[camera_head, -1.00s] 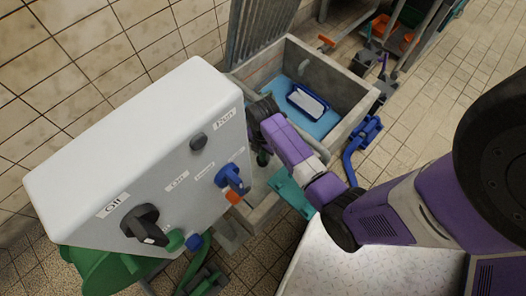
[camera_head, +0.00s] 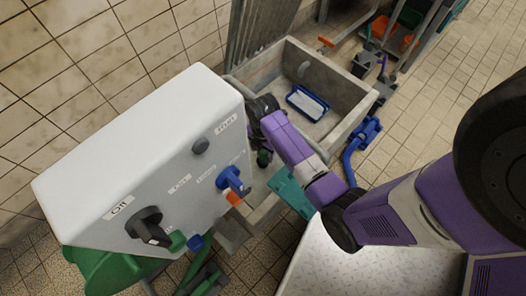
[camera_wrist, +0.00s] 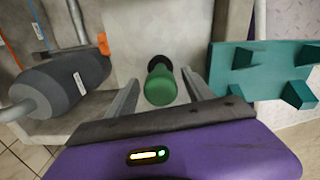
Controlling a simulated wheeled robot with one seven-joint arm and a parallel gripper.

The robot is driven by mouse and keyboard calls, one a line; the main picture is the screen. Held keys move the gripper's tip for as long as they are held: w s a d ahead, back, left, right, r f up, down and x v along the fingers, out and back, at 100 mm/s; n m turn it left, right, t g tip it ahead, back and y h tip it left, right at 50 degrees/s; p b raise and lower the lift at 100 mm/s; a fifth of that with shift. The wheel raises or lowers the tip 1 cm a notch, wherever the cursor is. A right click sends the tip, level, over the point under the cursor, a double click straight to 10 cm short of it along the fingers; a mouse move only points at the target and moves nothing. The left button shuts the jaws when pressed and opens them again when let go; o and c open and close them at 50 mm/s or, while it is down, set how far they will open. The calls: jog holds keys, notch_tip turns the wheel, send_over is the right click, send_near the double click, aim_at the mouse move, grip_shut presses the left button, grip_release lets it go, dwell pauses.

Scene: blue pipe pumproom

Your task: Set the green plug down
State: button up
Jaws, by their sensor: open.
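The green plug (camera_wrist: 160,88) shows in the wrist view as a rounded green piece with a dark round part behind it, against a pale grey surface. My gripper (camera_wrist: 161,79) has its two grey fingers apart, one on each side of the plug, with gaps visible between. My fingertips are mostly hidden there. I cannot tell exactly what the plug rests on.
A white control box (camera_head: 140,150) with knobs stands close at left. A teal piece (camera_wrist: 262,70) is right of my gripper in the wrist view; a dark grey cylinder (camera_wrist: 62,85) is at left. A blue-rimmed tray (camera_head: 307,103) lies in the basin.

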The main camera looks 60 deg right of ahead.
notch_tip(320, 180, up, 10)
jog(key=p, duration=0.3)
jog(key=shift+f, duration=0.25)
jog(key=s+a+r+m+t+h, duration=0.2)
jog(key=s+a+m+t, duration=0.55)
jog(key=a, duration=0.45)
jog(key=s+a+r+m+t, duration=0.2)
jog(key=s+r+m, duration=0.1)
jog(key=r, duration=0.5)
jog(key=s+a+r+m+t+y, duration=0.1)
jog(key=s+a+r+m+t, duration=0.1)
jog(key=r, duration=0.6)
jog(key=s+a+r+m+t+y, duration=0.1)
jog(key=s+a+r+m+t, duration=0.1)
jog(key=r, duration=0.6)
jog(key=shift+s+a+m+t, duration=0.15)
jog(key=shift+s+m+t, duration=0.6)
jog(key=shift+s+m, duration=0.3)
